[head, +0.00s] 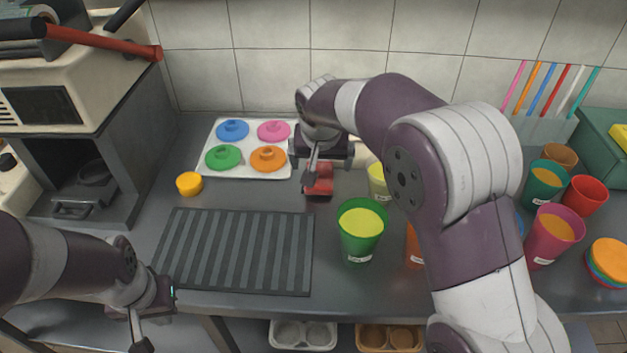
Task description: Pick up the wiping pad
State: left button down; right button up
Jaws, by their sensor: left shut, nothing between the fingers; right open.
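A small red block-like object (322,186) lies on the dark counter right of the lid tray; it may be the wiping pad, but I cannot tell for sure. My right gripper (325,170) is open and points down right at this red object, partly covering it. I cannot tell whether the fingers touch it. A flat yellow piece (620,136) on the green box at the right edge is cut off by the frame. My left gripper (140,335) is shut and empty at the lower left, in front of the counter's front edge.
A white tray (207,170) holds blue, pink, green and orange lids. A green cup (361,232) of yellow liquid stands close to my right arm. More cups (586,195) crowd the right.

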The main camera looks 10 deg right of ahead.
aim_at(319, 178)
jog(key=x, duration=0.8)
jog(key=shift+w+a+f+b, duration=0.2)
jog(key=shift+w+b, duration=0.1)
jog(key=shift+b, duration=0.1)
jog(key=shift+c, duration=0.3)
jog(key=c, duration=1.1)
jog(key=shift+o, duration=0.2)
jog(key=shift+s+r, duration=0.1)
jog(key=shift+s+a+r, duration=0.1)
jog(key=shift+a+r, duration=0.1)
jog(key=shift+r, duration=0.05)
jog(key=r, duration=0.3)
jog(key=r+p, duration=0.1)
jog(key=r, duration=0.3)
jog(key=shift+s+a, duration=0.1)
jog(key=shift+a, duration=0.1)
jog(key=s+a+b, duration=0.1)
jog(key=s+a, duration=1)
jog(key=a, duration=0.4)
jog(key=shift+a+f, duration=0.25)
jog(key=shift+a, duration=0.1)
